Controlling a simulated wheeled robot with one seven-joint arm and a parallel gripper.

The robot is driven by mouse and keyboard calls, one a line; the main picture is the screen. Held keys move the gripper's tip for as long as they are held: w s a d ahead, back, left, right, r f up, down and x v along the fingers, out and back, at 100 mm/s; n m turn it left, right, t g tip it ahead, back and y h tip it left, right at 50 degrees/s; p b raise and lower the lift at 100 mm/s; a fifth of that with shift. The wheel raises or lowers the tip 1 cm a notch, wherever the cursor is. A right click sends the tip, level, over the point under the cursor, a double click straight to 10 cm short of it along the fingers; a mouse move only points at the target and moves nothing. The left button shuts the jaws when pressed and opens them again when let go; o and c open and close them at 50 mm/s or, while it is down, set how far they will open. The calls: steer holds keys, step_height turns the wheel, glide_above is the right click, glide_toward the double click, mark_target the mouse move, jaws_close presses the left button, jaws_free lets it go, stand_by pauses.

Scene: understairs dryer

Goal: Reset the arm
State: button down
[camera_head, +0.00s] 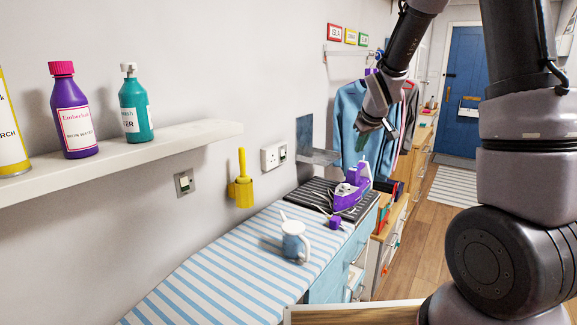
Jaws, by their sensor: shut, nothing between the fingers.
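My arm (405,40) reaches in from the right side of the head view and bends over at the top. My gripper (362,138) hangs from it, pointing down and to the left, in front of the hanging clothes. It is shut and holds nothing. It is in the air above the purple iron (352,186), apart from it.
A striped ironing board (215,285) bears a light blue jug (293,240). Bottles (72,115) stand on a wall shelf (130,155) at left. A blue top (349,115) hangs behind my gripper. Wooden floor (415,240) leads to a blue door (464,85).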

steer(key=s+d+r+m, duration=0.2)
steer(key=s+r+m, duration=0.3)
steer(key=s+r, duration=0.75)
steer(key=s+a+r+m+y, duration=0.1)
steer(key=s+r+m, duration=0.1)
steer(key=s, duration=0.7)
steer(key=s+r+m, duration=0.2)
steer(key=s, duration=0.7)
steer(key=shift+a+r+y, duration=0.2)
steer(key=shift+a+y, duration=0.15)
steer(key=shift+y, duration=0.05)
